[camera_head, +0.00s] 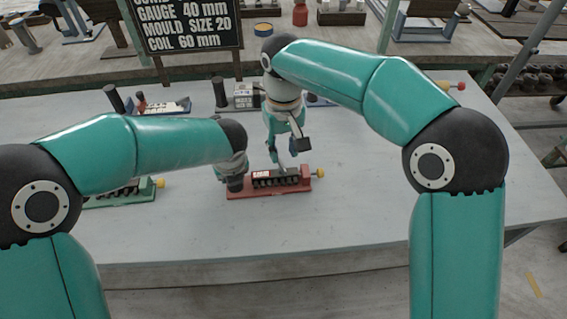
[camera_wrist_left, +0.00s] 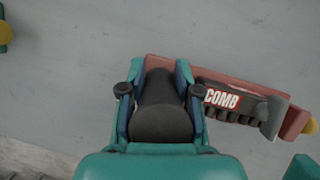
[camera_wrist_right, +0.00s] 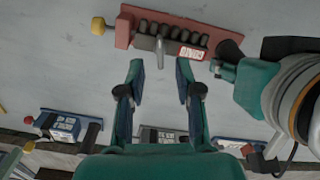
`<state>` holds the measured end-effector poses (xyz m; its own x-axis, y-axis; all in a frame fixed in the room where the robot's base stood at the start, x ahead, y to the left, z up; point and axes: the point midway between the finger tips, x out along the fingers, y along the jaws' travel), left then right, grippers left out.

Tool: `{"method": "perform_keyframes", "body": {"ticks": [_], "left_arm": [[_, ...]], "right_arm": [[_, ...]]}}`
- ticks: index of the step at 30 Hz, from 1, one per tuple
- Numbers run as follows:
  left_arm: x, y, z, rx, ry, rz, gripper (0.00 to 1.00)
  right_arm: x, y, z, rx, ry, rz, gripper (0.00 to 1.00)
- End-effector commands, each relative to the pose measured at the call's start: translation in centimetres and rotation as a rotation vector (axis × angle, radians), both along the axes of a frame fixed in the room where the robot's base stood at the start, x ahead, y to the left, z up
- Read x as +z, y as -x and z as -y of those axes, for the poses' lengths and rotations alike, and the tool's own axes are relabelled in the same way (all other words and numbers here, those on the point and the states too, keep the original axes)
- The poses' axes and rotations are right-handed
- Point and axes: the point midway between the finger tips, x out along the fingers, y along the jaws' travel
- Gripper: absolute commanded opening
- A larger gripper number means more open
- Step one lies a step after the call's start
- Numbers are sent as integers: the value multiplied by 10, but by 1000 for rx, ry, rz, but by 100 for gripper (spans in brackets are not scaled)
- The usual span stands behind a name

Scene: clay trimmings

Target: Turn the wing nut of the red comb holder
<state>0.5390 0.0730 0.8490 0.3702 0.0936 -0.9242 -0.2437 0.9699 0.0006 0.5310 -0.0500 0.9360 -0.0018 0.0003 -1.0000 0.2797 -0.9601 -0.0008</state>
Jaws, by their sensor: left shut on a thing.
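My left gripper (camera_wrist_left: 162,75) is shut on the thick black handle (camera_wrist_left: 162,118) at the holder's left end. My right gripper (camera_wrist_right: 159,80) is open and empty, pointing down above and behind the holder, with the tab ahead between its fingers; it also shows in the head view (camera_head: 284,153).
A green holder (camera_head: 130,195) lies to the left, partly hidden by my left arm. Blue holders (camera_head: 165,107) and a grey one (camera_wrist_right: 165,134) stand along the back, near a black sign (camera_head: 188,25). The table's front is clear.

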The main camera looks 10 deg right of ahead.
Motion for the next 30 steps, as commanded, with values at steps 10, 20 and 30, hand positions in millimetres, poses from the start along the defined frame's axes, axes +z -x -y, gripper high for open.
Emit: {"method": "perform_keyframes", "body": {"ticks": [10, 20, 30], "left_arm": [[1, 0, 0, 1, 1, 1, 0], [1, 0, 0, 1, 1, 1, 0], [1, 0, 0, 1, 1, 1, 0]], "right_arm": [[-51, 0, 0, 1, 1, -1, 34], [-58, 0, 0, 1, 0, 2, 34], [-57, 0, 0, 1, 1, 1, 0]]}}
